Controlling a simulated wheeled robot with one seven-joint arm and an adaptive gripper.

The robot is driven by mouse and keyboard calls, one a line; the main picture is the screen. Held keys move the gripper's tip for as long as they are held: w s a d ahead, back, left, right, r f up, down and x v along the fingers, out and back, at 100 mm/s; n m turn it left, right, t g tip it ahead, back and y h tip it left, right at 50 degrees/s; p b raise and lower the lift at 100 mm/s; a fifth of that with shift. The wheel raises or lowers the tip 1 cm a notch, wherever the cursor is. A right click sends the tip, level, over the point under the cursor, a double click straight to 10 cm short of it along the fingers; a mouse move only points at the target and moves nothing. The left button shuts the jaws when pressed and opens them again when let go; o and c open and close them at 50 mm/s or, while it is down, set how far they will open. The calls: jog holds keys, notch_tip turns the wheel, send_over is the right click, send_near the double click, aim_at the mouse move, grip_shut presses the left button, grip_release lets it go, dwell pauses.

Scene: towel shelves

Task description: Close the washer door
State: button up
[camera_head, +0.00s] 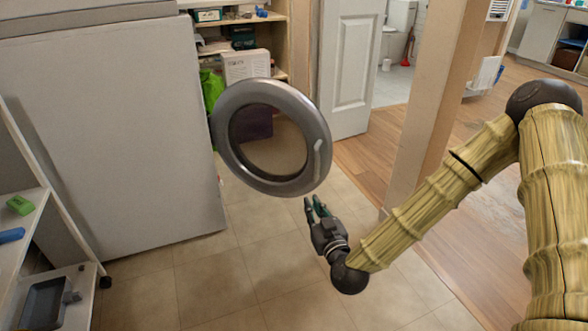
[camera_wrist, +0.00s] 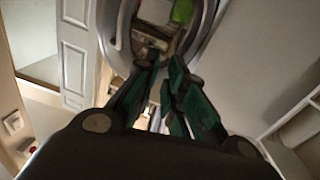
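The washer door (camera_head: 312,125) is a round grey ring with a see-through middle. It stands open, swung out to the right of a large grey box-shaped body (camera_head: 115,130), which looks like the washer. A pale handle (camera_head: 318,158) is on the ring's right side. My gripper (camera_head: 314,203) is just below the ring's lower right rim, its fingers pointing up towards it. The fingers are apart with nothing between them. In the wrist view the ring (camera_wrist: 207,30) is ahead of my fingertips (camera_wrist: 164,62); I cannot tell whether they touch it.
A shelf (camera_head: 240,20) with boxes stands behind the door. A white rack (camera_head: 75,310) with a grey tray is at the left. A wooden post (camera_head: 432,110) is right of my gripper, and a white room door (camera_head: 347,70) stands behind. Tiled floor in front is clear.

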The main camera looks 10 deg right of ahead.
jog(key=shift+w+a+r+n+y+p, duration=0.35)
jog(key=shift+w+a+n+p, duration=0.2)
jog(key=shift+n, duration=0.45)
grip_shut()
jog(key=w+r+n+p, duration=0.7)
jog(key=w+r+n, duration=0.5)
jog(key=r+n, duration=0.4)
jog(key=b, duration=0.2)
send_near(288, 105)
jog(key=a, duration=0.3)
jog(key=shift+y, duration=0.25)
jog(key=shift+w+d+b, duration=0.2)
jog(key=shift+w+d, duration=0.15)
jog(key=shift+w, duration=0.45)
jog(key=shift+w+d+b, duration=0.25)
jog(key=shift+w+d, duration=0.1)
jog(key=shift+w, duration=0.4)
jog(key=shift+w+d+b, duration=0.2)
jog(key=shift+w+d, duration=0.15)
jog(key=shift+w, duration=0.45)
jog(key=shift+d, duration=0.1)
